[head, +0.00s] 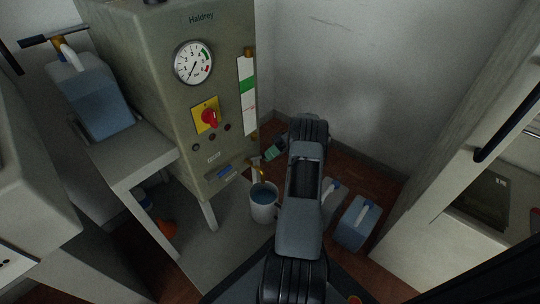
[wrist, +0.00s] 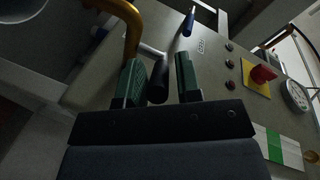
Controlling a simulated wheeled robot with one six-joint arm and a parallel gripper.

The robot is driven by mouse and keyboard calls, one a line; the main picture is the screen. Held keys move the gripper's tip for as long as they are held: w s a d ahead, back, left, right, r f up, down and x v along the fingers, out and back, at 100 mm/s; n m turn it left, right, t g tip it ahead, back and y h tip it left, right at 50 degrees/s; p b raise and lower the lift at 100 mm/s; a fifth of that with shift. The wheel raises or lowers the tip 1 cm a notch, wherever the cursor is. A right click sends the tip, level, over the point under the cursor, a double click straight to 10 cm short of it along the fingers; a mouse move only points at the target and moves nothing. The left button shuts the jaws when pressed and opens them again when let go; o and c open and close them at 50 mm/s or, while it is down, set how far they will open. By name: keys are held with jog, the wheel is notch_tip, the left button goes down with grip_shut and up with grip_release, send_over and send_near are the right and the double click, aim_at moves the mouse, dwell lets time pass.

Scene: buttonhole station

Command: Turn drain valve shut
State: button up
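The drain valve's dark lever grip (wrist: 158,81) sits on a pale metal rod beside the curved brass spout (wrist: 132,35). In the head view, the brass spout (head: 261,173) is low on the machine's front, above a white bucket (head: 264,204) holding bluish water. My gripper (wrist: 161,78) is open, with its green fingers on either side of the dark grip. A gap shows on the right finger's side; I cannot tell whether the left finger touches. In the head view, my gripper (head: 272,153) is partly hidden by my wrist, and the lever is hard to make out.
The machine (head: 165,95) carries a gauge (head: 194,63) and a red switch (head: 209,117). A blue handle (wrist: 188,22) is near the lever. A blue jug (head: 92,100) stands on the side bench; another blue container (head: 356,222) is on the floor at right.

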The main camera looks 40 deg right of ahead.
jog(key=shift+o, duration=0.8)
jog(key=shift+a, duration=0.1)
jog(key=r+p, duration=0.3)
jog(key=r, duration=0.1)
jog(key=shift+s+r, duration=0.15)
jog(key=shift+s, duration=0.05)
jog(key=s+a+r+p, duration=0.6)
jog(key=s+a+r, duration=0.1)
jog(key=s, duration=0.4)
jog(key=shift+s+a+r+p, duration=0.2)
jog(key=shift+s+r+p, duration=0.1)
jog(key=shift+r, duration=0.5)
jog(key=shift+c, duration=0.3)
